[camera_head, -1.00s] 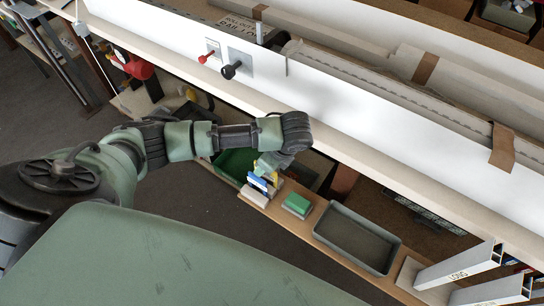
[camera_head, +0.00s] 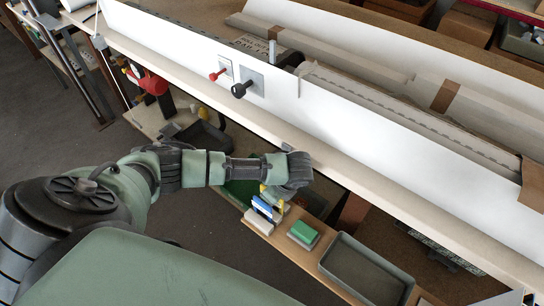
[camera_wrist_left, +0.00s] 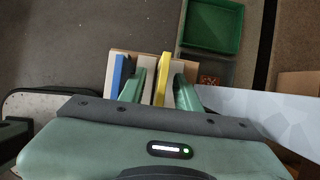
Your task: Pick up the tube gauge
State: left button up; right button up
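A holder (camera_head: 258,222) with pale blocks stands on the low wooden shelf, with a blue upright piece (camera_head: 263,208) and a yellow upright piece in it. I cannot tell for certain which is the tube gauge. My left gripper (camera_head: 272,197) reaches down over the holder. In the left wrist view its fingers (camera_wrist_left: 160,85) are apart, one on each side of the yellow piece, with gaps visible. My right gripper is not in view.
A green block (camera_head: 303,232) and a grey tray (camera_head: 366,270) are right of the holder. A green bin (camera_wrist_left: 212,25) lies beyond it. A long white-fronted bench (camera_head: 380,135) with red (camera_head: 217,75) and black (camera_head: 241,89) knobs runs above the shelf.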

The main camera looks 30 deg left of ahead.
pick_arm(q)
jog(key=shift+a+f, duration=0.1)
jog(key=shift+f, duration=0.2)
grip_shut()
jog(key=shift+r, duration=0.1)
